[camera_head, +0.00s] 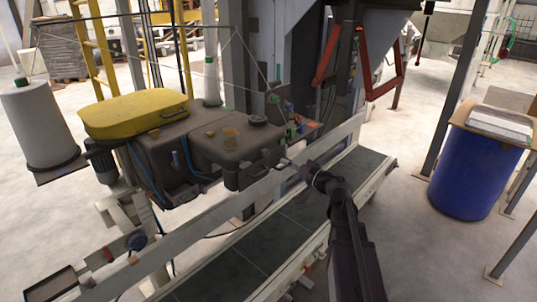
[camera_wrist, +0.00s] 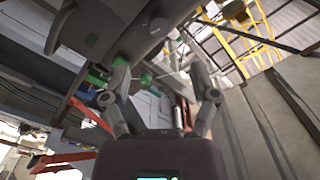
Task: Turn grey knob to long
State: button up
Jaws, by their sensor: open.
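My gripper (camera_head: 303,170) reaches in beside the long pale rail, near the front right end of the dark sewing-head-like machine (camera_head: 215,145). In the wrist view my gripper (camera_wrist: 160,70) has its two fingers spread with a clear gap and nothing held between them. A small round grey part (camera_wrist: 158,25), which may be the grey knob, shows beyond the fingertips, apart from them. Its marking and setting cannot be read. In the head view I cannot make out the knob; it is too small or hidden near my gripper.
A dark conveyor belt (camera_head: 250,245) runs below the pale rail (camera_head: 205,220). Red frame bars (camera_head: 328,55) hang behind. A white thread cone (camera_head: 38,120) stands left, and a blue drum (camera_head: 478,170) right. Green-tipped parts (camera_wrist: 95,78) lie close to the left finger.

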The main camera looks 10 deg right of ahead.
aim_at(268, 153)
jog(key=s+n, duration=0.1)
jog(key=n, duration=0.1)
jog(key=s+d+n, duration=0.1)
jog(key=n, duration=0.1)
jog(key=s+n, duration=0.1)
jog(key=n, duration=0.2)
jog(key=shift+s+d+r+h, duration=0.1)
jog(key=shift+s+d+h, duration=0.1)
jog(key=shift+d+h, duration=0.15)
jog(key=shift+w, duration=0.1)
jog(key=x, duration=1.3)
jog(key=shift+w+a+r, duration=0.1)
jog(key=shift+w+a, duration=0.15)
grip_shut()
